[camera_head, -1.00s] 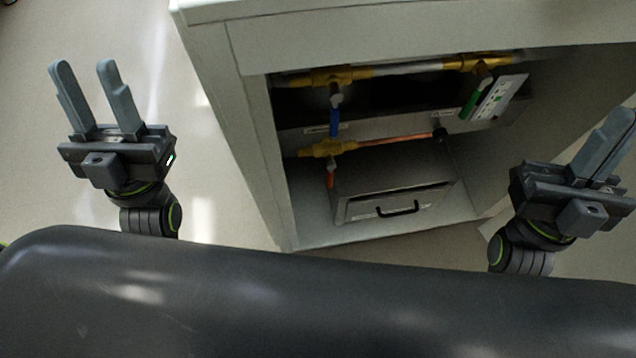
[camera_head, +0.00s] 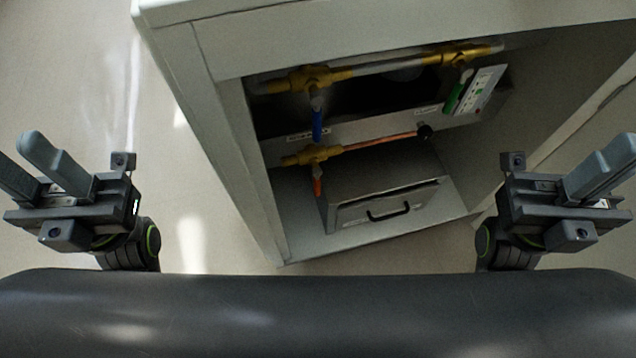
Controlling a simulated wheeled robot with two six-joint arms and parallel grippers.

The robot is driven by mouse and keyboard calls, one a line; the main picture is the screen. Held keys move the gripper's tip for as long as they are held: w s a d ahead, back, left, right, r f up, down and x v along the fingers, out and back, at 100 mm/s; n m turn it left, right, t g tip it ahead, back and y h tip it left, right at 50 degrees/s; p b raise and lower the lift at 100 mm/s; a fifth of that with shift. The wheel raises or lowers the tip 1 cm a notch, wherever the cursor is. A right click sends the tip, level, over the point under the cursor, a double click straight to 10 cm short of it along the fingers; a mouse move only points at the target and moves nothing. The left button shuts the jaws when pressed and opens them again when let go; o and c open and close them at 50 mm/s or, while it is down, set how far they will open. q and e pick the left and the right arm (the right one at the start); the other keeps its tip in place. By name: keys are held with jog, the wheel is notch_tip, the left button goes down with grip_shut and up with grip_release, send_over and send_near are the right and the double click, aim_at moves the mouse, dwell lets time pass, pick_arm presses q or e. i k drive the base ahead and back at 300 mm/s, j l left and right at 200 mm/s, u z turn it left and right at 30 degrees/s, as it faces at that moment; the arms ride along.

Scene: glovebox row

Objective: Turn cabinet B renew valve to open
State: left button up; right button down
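Inside the open cabinet (camera_head: 211,110) are brass valves with coloured levers. A blue lever (camera_head: 318,125) hangs down from the upper left brass valve (camera_head: 310,79). A green lever (camera_head: 455,97) hangs slanted from the upper right brass valve (camera_head: 458,54). An orange lever (camera_head: 317,187) hangs from the lower brass valve (camera_head: 312,155). Small labels are too small to read, so I cannot tell which is the renew valve. My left gripper (camera_head: 28,160) is open and empty, left of the cabinet. My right gripper (camera_head: 618,160) is at the right, apart from the valves, its fingers seen overlapping with a gap between them.
A grey box with a black handle (camera_head: 389,212) sits on the cabinet floor below the valves. A white panel with green marks (camera_head: 483,91) is beside the green lever. The cabinet's side walls and top edge frame the opening. Bare floor (camera_head: 60,90) lies to the left.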

aim_at(317, 172)
jog(key=k+l+u, duration=0.25)
jog(key=l, duration=0.2)
jog(key=k+l+u, duration=0.1)
jog(key=l+u, duration=0.2)
jog(key=l, duration=0.15)
jog(key=k+l+u, duration=0.25)
jog(key=l, duration=0.15)
jog(key=k+l+u, duration=0.3)
jog(key=i+l, duration=0.05)
